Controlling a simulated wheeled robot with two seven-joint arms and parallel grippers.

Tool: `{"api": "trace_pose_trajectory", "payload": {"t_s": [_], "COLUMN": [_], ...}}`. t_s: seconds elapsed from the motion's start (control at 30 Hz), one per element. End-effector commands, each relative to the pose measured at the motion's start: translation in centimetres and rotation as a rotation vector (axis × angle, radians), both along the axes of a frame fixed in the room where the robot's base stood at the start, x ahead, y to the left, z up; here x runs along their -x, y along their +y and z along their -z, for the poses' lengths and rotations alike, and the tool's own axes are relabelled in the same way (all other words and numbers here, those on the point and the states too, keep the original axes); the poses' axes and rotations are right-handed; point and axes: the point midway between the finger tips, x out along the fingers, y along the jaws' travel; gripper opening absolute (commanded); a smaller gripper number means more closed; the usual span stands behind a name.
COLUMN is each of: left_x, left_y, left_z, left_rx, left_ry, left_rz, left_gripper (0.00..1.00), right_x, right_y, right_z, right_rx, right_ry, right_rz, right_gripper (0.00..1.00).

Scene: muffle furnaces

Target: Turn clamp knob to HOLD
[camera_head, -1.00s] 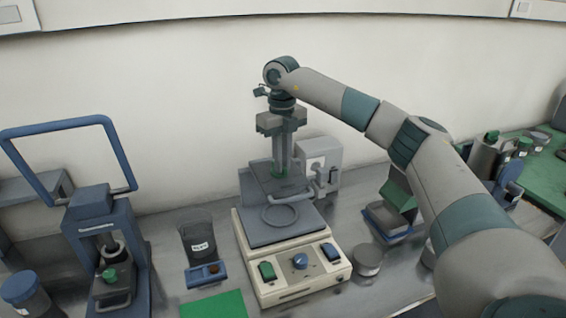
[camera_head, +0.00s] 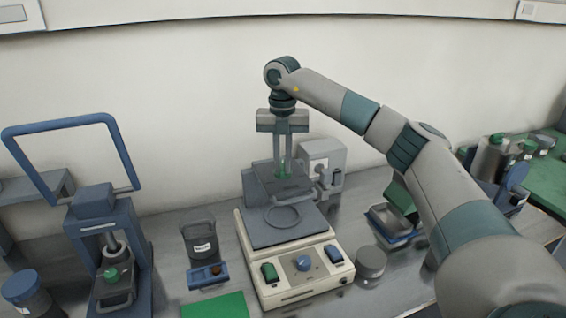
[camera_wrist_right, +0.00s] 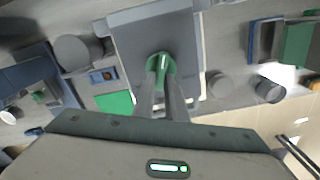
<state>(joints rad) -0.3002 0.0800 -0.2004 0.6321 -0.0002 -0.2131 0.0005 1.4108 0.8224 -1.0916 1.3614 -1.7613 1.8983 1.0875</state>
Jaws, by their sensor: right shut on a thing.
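The green clamp knob (camera_wrist_right: 160,66), with a pale line on top, sits at the back of the grey-topped device (camera_head: 292,238). My right gripper (camera_wrist_right: 162,72) points straight down from above and is shut on this knob, its two fingers on either side of it. In the head view the knob (camera_head: 284,168) shows small between the fingertips. No HOLD marking is readable in either view. My left gripper is in neither view.
The device's front panel has a green switch (camera_head: 269,273), a blue knob (camera_head: 303,263) and a blue switch (camera_head: 334,254). A dark beaker (camera_head: 198,238) and a blue-framed press (camera_head: 100,235) stand left. A round grey container (camera_head: 371,265) stands right.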

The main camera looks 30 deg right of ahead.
Motion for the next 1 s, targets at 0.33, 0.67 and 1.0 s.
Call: {"api": "trace_pose_trajectory", "payload": {"t_s": [0.33, 0.67, 1.0], "left_x": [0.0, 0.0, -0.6], "left_y": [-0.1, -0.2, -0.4], "left_z": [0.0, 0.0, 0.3], "left_rx": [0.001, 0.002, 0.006], "left_ry": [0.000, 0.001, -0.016], "left_rz": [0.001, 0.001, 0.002], "left_gripper": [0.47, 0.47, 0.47], "right_x": [-0.1, 0.0, -0.1], "right_y": [0.0, 0.0, 0.0], "right_z": [-0.1, -0.1, -1.3], "right_rx": [0.001, 0.000, -0.001], "right_ry": [-0.004, -0.002, -0.003], "right_rz": [0.005, 0.004, 0.003], "right_gripper": [0.00, 0.30, 0.30]}}
